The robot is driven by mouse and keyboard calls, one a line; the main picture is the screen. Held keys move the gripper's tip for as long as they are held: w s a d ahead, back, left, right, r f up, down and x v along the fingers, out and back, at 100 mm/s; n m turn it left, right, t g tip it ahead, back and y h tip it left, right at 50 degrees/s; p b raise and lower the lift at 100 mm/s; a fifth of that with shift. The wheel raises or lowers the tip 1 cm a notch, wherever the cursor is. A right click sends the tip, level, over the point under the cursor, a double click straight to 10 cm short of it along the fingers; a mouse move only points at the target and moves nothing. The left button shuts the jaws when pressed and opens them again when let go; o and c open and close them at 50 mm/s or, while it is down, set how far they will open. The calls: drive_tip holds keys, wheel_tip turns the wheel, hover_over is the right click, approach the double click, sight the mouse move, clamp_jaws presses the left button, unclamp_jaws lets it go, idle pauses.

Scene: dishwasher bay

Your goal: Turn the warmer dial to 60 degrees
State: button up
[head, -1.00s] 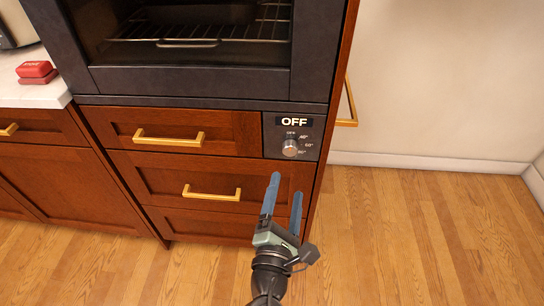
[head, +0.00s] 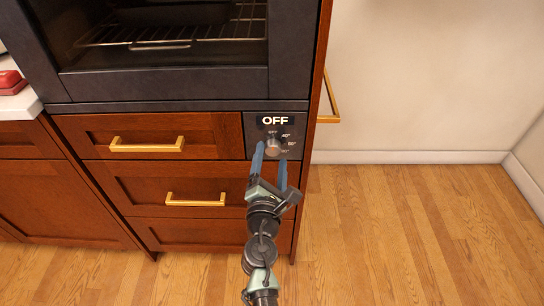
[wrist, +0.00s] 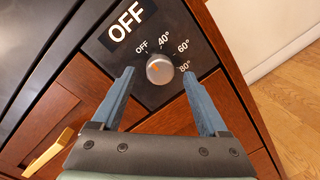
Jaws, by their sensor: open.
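The warmer dial (head: 272,144) is a round silver knob on a dark panel (head: 291,121) at the right end of the top drawer row. In the wrist view the dial (wrist: 160,69) has marks OFF, 40°, 60° and 80° around it, and an orange line on its face. The display (head: 275,120) above it reads OFF. My gripper (head: 270,150) has blue fingers, open and empty, just in front of the dial. In the wrist view the fingertips (wrist: 158,74) lie to either side of the dial; I cannot tell whether they touch it.
A brass drawer handle (head: 146,145) and a lower one (head: 195,199) stick out to the left. An oven (head: 160,85) is above. A brass handle (head: 328,100) juts from the cabinet's right side. The wood floor (head: 400,230) is clear at right.

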drive_tip(key=shift+w, duration=0.85)
drive_tip(key=shift+d, duration=0.1)
clamp_jaws()
